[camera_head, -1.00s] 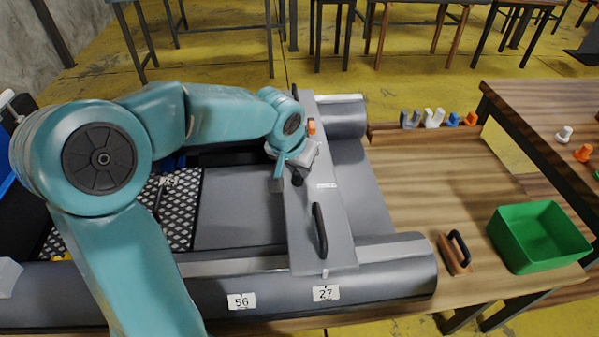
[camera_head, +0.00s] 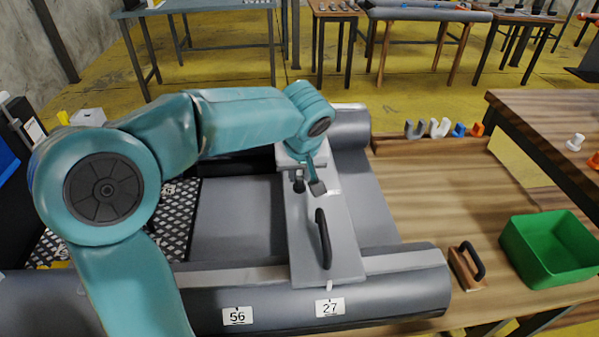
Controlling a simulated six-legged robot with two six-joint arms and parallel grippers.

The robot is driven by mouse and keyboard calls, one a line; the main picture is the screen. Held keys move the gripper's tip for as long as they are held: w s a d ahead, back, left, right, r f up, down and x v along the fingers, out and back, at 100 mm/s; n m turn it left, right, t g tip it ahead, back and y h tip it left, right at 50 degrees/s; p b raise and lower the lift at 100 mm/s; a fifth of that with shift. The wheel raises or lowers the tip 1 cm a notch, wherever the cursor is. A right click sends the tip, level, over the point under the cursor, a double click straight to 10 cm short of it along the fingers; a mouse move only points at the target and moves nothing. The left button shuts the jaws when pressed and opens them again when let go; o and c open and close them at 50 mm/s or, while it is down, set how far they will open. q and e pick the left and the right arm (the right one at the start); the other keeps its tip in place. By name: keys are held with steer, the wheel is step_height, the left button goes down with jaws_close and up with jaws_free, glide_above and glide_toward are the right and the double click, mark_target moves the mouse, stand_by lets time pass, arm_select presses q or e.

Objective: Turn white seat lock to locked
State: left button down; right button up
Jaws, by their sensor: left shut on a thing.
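The grey bench seat (camera_head: 318,222) lies across the grey inflatable boat (camera_head: 408,280), with a black handle (camera_head: 323,238) on its near half. My left gripper (camera_head: 309,186) reaches down to the seat's middle, behind the handle. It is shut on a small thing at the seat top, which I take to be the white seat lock. The fingers and wrist hide it almost wholly, so I cannot tell which way it is turned. A small light plate (camera_head: 333,191) shows beside the fingertips. My right gripper is out of view.
Right of the boat, the wooden table holds a black-handled wooden block (camera_head: 467,265), a green bin (camera_head: 549,250) and a row of coloured U-shaped pieces (camera_head: 440,128). Its middle is clear. A chequered floor panel (camera_head: 182,215) lies left of the seat.

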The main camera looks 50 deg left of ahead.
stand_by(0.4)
arm_select(q)
steer(key=c, duration=1)
jaws_free()
steer(key=shift+c, duration=0.2)
steer(key=p+v, duration=0.4)
steer(key=v, duration=1.2)
steer(key=shift+r, duration=0.2)
steer(key=shift+d, duration=0.15)
